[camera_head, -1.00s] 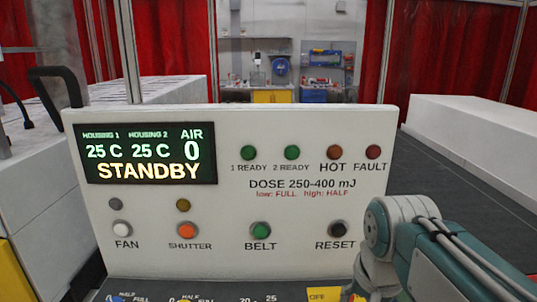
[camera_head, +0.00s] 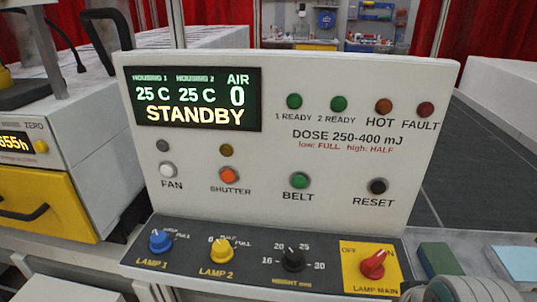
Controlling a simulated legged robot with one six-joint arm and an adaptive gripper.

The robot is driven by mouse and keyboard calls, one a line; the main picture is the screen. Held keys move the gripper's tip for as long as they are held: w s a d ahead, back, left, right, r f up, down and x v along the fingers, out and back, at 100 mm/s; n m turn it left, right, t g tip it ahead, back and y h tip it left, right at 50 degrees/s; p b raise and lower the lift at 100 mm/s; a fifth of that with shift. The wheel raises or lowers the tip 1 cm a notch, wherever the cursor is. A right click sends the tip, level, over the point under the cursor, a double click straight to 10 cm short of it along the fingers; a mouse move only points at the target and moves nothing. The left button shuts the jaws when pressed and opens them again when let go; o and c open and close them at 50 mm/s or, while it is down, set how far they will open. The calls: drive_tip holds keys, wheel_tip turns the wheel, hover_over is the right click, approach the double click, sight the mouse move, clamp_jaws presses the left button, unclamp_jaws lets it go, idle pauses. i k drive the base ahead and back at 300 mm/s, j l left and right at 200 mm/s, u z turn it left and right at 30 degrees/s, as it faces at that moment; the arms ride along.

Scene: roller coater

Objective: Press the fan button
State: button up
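The white fan button (camera_head: 168,170) is on the left of the upright control panel (camera_head: 340,226), above the label FAN. A small grey unlit lamp (camera_head: 162,146) sits just above it. The display (camera_head: 196,99) reads 25 C for both housings, AIR 0 and STANDBY. To the right of the fan button are the orange shutter button (camera_head: 229,175), the green belt button (camera_head: 300,180) and the black reset button (camera_head: 377,186). Part of my arm shows at the bottom right corner. My gripper's fingers are not visible.
The sloped lower console holds a blue lamp 1 knob (camera_head: 160,240), a yellow lamp 2 knob (camera_head: 221,250), a black height knob (camera_head: 293,259) and a red lamp main switch (camera_head: 373,264). A white machine with a yellow drawer (camera_head: 45,207) stands left. A dark belt (camera_head: 485,160) runs at right.

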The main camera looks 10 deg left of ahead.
sight(166, 170)
drive_tip(key=j+u, duration=0.35)
drive_tip(key=k+j+u, duration=0.1)
drive_tip(key=u, duration=0.2)
drive_tip(key=j+u, duration=0.35)
